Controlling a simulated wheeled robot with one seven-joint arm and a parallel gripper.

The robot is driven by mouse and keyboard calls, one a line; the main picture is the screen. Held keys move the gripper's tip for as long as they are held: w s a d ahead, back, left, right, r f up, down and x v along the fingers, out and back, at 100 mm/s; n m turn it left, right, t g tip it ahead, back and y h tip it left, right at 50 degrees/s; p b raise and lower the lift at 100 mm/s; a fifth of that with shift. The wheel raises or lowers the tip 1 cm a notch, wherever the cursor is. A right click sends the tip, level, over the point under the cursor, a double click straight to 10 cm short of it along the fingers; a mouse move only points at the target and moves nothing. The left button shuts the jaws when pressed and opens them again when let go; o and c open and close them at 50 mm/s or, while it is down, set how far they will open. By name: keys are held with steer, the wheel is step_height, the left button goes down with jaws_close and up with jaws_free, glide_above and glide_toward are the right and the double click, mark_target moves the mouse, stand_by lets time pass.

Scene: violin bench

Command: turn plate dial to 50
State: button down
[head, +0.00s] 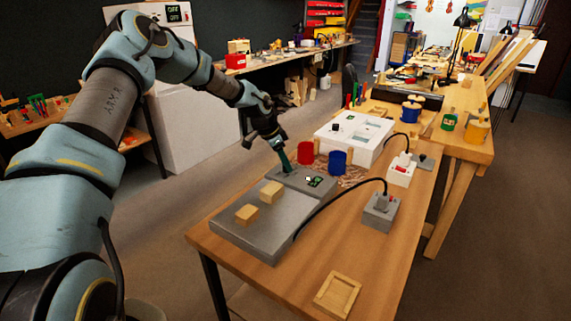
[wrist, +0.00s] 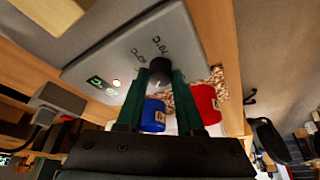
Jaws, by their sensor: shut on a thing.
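The grey hot plate (head: 262,228) lies on the wooden bench, and its panel shows in the wrist view (wrist: 120,48). Its dark round dial (wrist: 160,72) sits between the green fingers of my gripper (wrist: 160,84), which is shut on it. Temperature labels are printed beside the dial; one appears to read 70°C, the other is less clear. I cannot tell where the dial points. In the head view my gripper (head: 284,166) reaches down to the panel and hides the dial.
Two wooden blocks (head: 271,192) sit on the plate. A red cup (head: 306,153) and a blue cup (head: 338,161) stand close behind the panel. A black cable runs to a grey box (head: 380,212). A wooden tray (head: 338,295) lies at the front; bench around it is clear.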

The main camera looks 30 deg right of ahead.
steer(key=m+b, duration=0.1)
steer(key=m, duration=0.1)
steer(key=m+g, duration=0.1)
steer(key=shift+w+f+m+g+b, duration=0.15)
steer(key=shift+m+g+b, duration=0.15)
steer(key=shift+m+b, duration=0.1)
steer(key=shift+m+g+y+b, duration=0.5)
steer(key=shift+m+y+b, duration=0.3)
steer(key=shift+m, duration=1.1)
steer(key=shift+w, duration=0.1)
steer(key=c, duration=0.5)
jaws_free()
steer(key=shift+c, duration=0.2)
steer(key=b+v, duration=0.3)
steer(key=v, duration=0.8)
